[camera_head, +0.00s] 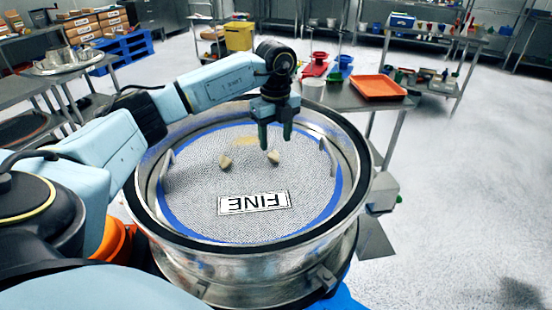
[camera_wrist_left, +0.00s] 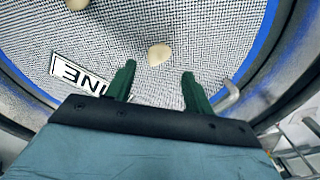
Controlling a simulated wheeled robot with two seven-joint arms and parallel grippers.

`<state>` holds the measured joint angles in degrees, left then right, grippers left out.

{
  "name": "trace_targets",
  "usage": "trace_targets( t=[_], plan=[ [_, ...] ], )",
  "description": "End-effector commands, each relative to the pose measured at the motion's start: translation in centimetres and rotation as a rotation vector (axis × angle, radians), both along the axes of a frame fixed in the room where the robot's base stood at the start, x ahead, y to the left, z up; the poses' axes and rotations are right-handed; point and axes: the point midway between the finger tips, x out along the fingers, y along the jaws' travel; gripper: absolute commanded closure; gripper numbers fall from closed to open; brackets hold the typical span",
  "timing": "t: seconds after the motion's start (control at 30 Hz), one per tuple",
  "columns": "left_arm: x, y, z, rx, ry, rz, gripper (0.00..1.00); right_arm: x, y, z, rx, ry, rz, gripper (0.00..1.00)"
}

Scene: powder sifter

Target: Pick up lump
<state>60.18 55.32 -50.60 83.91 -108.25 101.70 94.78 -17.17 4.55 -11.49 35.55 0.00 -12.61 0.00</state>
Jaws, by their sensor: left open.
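A round metal sifter (camera_head: 345,205) holds a grey mesh screen (camera_head: 190,190) with a blue ring and a "FINE" label (camera_head: 254,202). My left gripper (camera_head: 275,145) is open and empty above the mesh, over the right lump. In the left wrist view, a lump (camera_wrist_left: 159,54) shows between and just beyond the green fingertips (camera_wrist_left: 158,68). The other lump (camera_wrist_left: 76,4) is at that view's top edge. My right gripper is out of view.
The sifter's raised rim (camera_head: 362,150) surrounds the mesh, with small handles (camera_head: 326,150) inside its wall.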

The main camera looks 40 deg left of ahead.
Motion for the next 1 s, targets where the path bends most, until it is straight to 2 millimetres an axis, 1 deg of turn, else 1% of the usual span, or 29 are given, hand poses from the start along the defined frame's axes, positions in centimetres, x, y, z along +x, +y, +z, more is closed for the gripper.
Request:
trace_targets(
  t=[0.1,0.23,0.37,0.57,0.67,0.93,1.0],
  plan=[
    [0.0,0.2,-2.0,0.0,0.006,0.001,0.47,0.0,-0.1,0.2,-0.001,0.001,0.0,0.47],
    [0.0,0.2,-3.8,0.0,0.003,-0.001,0.47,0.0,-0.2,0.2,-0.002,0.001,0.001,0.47],
    [0.0,0.3,-4.5,-0.001,0.001,-0.001,0.47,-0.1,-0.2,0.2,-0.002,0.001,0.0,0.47],
    [0.1,0.2,-4.5,-0.001,0.0,-0.001,0.47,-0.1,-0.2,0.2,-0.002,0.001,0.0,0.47],
    [0.1,0.2,-4.5,-0.001,0.0,-0.001,0.59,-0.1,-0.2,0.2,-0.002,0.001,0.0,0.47],
    [0.1,0.2,-4.5,-0.001,0.0,-0.001,0.94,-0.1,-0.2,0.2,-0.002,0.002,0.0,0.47],
    [0.1,0.2,-4.5,-0.001,0.0,-0.001,0.95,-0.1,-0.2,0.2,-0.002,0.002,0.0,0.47]
  ],
)
